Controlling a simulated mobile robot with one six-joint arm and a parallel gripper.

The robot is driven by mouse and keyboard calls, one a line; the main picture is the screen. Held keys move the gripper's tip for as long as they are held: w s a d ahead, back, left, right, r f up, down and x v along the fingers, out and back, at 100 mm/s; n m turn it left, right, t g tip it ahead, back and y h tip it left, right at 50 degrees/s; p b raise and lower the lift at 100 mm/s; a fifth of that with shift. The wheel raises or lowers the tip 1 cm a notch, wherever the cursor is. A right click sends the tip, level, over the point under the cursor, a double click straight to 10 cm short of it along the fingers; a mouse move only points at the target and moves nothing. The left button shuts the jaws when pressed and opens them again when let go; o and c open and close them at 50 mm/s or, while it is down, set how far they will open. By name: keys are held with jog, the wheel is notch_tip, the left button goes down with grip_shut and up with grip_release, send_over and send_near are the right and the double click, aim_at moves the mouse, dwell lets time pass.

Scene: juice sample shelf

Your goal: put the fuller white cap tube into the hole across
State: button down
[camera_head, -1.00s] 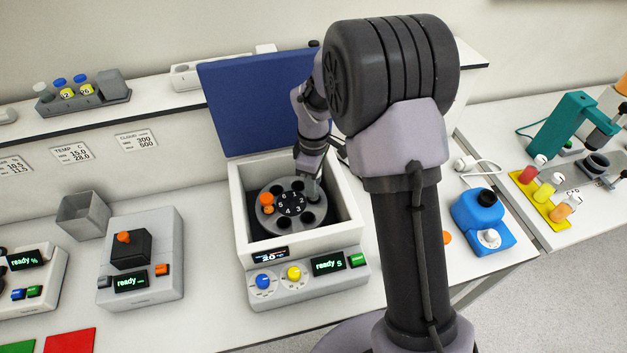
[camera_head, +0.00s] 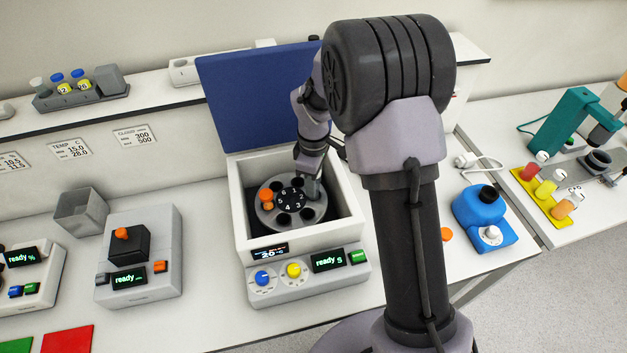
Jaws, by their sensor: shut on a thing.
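The open centrifuge (camera_head: 347,238) stands in the middle of the bench, its blue lid (camera_head: 262,105) raised behind it. Inside is a grey round rotor (camera_head: 303,222) with numbered holes. Orange-capped tubes (camera_head: 266,197) sit at the rotor's left. The other holes that show look dark and empty. I see no white cap for certain in the rotor.
A rack (camera_head: 82,97) with blue-capped and pale-capped tubes stands on the shelf at back left. A grey bin (camera_head: 82,214) and a device with an orange knob (camera_head: 140,262) stand left of the centrifuge. A blue device (camera_head: 483,217) stands right. The centrifuge walls surround my gripper closely.

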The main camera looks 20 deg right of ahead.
jog(key=shift+f+b, duration=0.85)
jog(key=shift+f, duration=0.55)
dwell(0.4)
jog(key=shift+r, duration=0.1)
jog(key=shift+r+p, duration=1.95)
jog(key=shift+r, duration=0.3)
jog(key=shift+f+b, duration=1.45)
jog(key=shift+f, duration=0.85)
jog(key=shift+r, duration=0.1)
jog(key=shift+r+p, duration=1.9)
jog(key=shift+r, duration=0.4)
jog(key=c, duration=0.9)
grip_release()
jog(key=shift+c, duration=0.2)
